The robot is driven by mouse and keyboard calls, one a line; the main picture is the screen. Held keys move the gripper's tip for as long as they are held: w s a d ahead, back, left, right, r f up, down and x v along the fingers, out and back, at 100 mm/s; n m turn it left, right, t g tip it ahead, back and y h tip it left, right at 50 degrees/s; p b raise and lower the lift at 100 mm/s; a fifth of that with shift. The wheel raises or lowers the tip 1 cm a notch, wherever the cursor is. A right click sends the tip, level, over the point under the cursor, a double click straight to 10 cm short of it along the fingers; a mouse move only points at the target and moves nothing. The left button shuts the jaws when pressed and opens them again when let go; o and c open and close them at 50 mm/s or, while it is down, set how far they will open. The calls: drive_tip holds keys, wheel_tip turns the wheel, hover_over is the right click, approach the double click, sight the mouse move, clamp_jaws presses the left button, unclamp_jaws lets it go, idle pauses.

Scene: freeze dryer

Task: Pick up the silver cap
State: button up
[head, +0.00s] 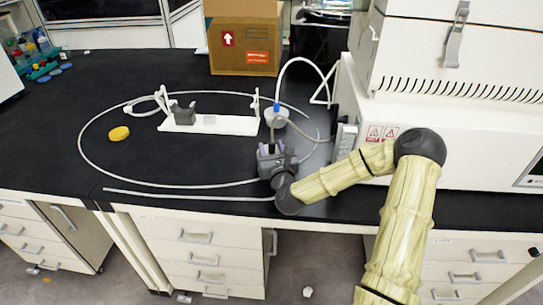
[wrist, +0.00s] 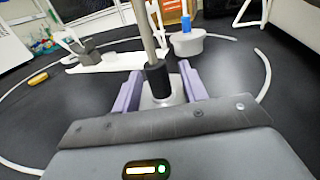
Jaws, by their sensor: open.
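My gripper (head: 272,152) is low over the black bench near its front edge. In the wrist view its two purple fingers (wrist: 160,76) are apart. Between them is a silver piece (wrist: 163,99) with a black collar (wrist: 157,78) and a thin metal rod rising from it. I cannot tell whether the fingers touch it; its lower part is hidden by my gripper. Beyond the fingers is a round silver-grey cap (wrist: 190,48) with a blue fitting on top. It also shows in the head view (head: 276,121), just behind my gripper and apart from it.
A white rack (head: 210,125) with a dark grey block stands behind left. A yellow disc (head: 118,134) lies farther left. A thin white tube (head: 83,165) loops over the bench. The white dryer (head: 460,130) stands right and a cardboard box (head: 240,60) behind. The left bench is mostly clear.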

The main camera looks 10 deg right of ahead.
idle(0.5)
clamp_jaws()
wheel_tip(320, 180, up, 10)
drive_tip(key=shift+r+p, duration=0.1)
drive_tip(key=shift+p, duration=0.9)
